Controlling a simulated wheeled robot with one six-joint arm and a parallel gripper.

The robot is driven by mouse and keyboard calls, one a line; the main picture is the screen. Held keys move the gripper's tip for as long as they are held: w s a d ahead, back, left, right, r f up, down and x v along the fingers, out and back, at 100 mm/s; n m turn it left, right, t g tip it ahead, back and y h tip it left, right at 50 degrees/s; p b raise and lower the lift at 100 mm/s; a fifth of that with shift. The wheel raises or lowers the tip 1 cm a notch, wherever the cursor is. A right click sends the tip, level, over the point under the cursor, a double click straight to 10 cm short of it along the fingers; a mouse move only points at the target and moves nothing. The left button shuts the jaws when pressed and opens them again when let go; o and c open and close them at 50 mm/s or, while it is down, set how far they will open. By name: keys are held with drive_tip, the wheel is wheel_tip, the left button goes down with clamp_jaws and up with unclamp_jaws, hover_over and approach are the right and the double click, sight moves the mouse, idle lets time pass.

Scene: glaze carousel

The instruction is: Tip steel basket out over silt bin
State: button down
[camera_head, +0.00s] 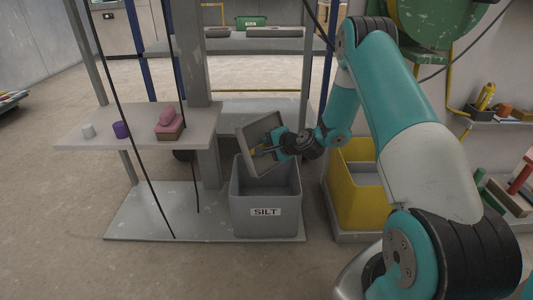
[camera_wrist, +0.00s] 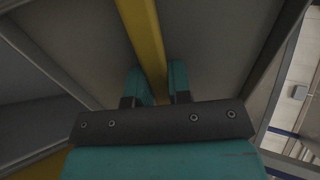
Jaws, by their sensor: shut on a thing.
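The grey steel basket (camera_head: 259,132) is tilted steeply, with its open side facing me, above the grey bin labelled SILT (camera_head: 265,212). Its lower part is at the bin's rim; I cannot tell if they touch. My gripper (camera_head: 264,150) reaches in from the right and is shut on the basket's yellow handle bar. In the wrist view the yellow bar (camera_wrist: 143,35) runs between the two teal fingers of my gripper (camera_wrist: 157,78), with the basket's grey inside (camera_wrist: 75,40) around it. I see no loose contents in the basket. The bin's floor is hidden.
A yellow bin (camera_head: 360,208) stands just right of the silt bin. A grey shelf (camera_head: 95,135) on the left holds a white piece, a purple piece and a pink block (camera_head: 169,123). A grey post rises behind the silt bin. Floor at the front left is clear.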

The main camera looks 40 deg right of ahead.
drive_tip(key=shift+f+t+b, duration=0.25)
drive_tip(key=shift+t+b, duration=0.5)
drive_tip(key=shift+b, duration=1.6)
drive_tip(key=shift+f+t+b, duration=0.2)
drive_tip(key=shift+t+b, duration=0.55)
drive_tip(key=shift+b, duration=1.55)
drive_tip(key=shift+r+t+y+b, duration=0.3)
drive_tip(key=shift+b, duration=0.75)
drive_tip(key=shift+r+p, duration=0.15)
drive_tip(key=shift+p, duration=0.3)
drive_tip(key=shift+r+p, duration=0.1)
drive_tip(key=shift+p, duration=0.35)
drive_tip(key=g+p, duration=0.1)
drive_tip(key=p, duration=0.2)
drive_tip(key=shift+r+p, duration=0.2)
drive_tip(key=shift+p, duration=0.2)
drive_tip(key=g+p, duration=0.1)
drive_tip(key=p, duration=0.2)
drive_tip(key=shift+p, duration=0.3)
drive_tip(key=shift+g+p, duration=0.5)
drive_tip(key=shift+p, duration=1.1)
drive_tip(key=shift+f+g+h+p, duration=0.2)
drive_tip(key=shift+g+h+p, duration=0.25)
drive_tip(key=shift+p, duration=0.25)
